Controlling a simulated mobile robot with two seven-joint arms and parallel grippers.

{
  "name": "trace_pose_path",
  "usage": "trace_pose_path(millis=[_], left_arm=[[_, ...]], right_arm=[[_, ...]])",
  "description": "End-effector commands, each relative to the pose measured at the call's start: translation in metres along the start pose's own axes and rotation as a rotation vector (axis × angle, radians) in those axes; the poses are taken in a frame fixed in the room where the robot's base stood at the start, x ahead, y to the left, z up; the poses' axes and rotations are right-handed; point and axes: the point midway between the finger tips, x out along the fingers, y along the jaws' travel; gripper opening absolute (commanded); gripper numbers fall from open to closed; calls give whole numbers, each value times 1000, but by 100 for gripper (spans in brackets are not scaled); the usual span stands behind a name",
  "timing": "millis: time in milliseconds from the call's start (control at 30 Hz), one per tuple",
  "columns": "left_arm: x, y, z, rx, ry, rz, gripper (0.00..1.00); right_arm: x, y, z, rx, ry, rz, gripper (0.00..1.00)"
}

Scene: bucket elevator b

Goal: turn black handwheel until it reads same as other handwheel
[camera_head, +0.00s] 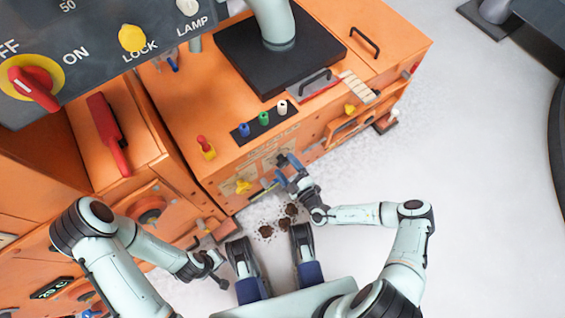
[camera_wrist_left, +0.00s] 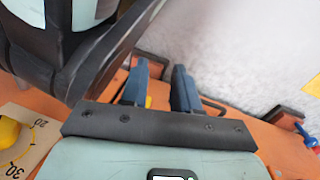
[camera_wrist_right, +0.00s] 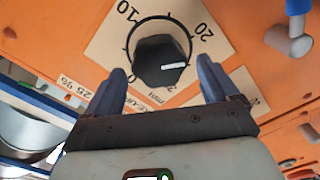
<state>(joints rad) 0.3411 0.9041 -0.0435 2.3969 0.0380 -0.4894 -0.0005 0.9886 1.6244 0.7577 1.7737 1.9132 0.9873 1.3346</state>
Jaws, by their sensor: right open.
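The black handwheel (camera_wrist_right: 158,60) sits on a pale dial plate in the right wrist view. Its white mark points right, below the 20. Of the dial's numbers, 0, 10 and 20 are readable; one at lower right is partly hidden. My right gripper (camera_wrist_right: 160,85) is open, its blue fingers around the lower sides of the handwheel; contact is unclear. In the head view the right gripper (camera_head: 288,172) covers the handwheel. A yellow handwheel (camera_wrist_left: 9,132), cut by the left wrist view's edge, has 20 and 30 beside it; its reading is unclear. My left gripper (camera_wrist_left: 160,78) is open and empty.
The orange machine (camera_head: 330,40) fills the back, with blue, green and white knobs (camera_head: 264,118) on top. A grey panel (camera_head: 90,50) with a red switch overhangs the upper left. Brown clumps (camera_head: 290,210) lie on the floor. Pale floor at right (camera_head: 480,150) is clear.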

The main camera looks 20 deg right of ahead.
Motion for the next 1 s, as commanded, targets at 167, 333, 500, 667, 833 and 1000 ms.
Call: trace_pose_path(millis=[167, 333, 500, 667, 833, 1000], left_arm=[[7, -7, 9, -10, -31, -14, 30], [8, -9, 11, -12, -40, -18, 30], [8, -9, 11, -12, -41, -18, 30], [7, -9, 11, -12, -40, -18, 30], [7, -9, 11, -11, -39, -17, 30], [4, -6, 8, -8, -26, -12, 30]], right_arm=[[19, -1, 0, -2, 1, -1, 88], [24, 0, 0, -2, 0, -1, 88], [24, 0, 0, -2, 0, -1, 88], [24, 0, 0, -2, 0, -1, 45], [24, 0, 0, -3, 1, 0, 35], [24, 0, -1, -26, 1, 0, 35]])
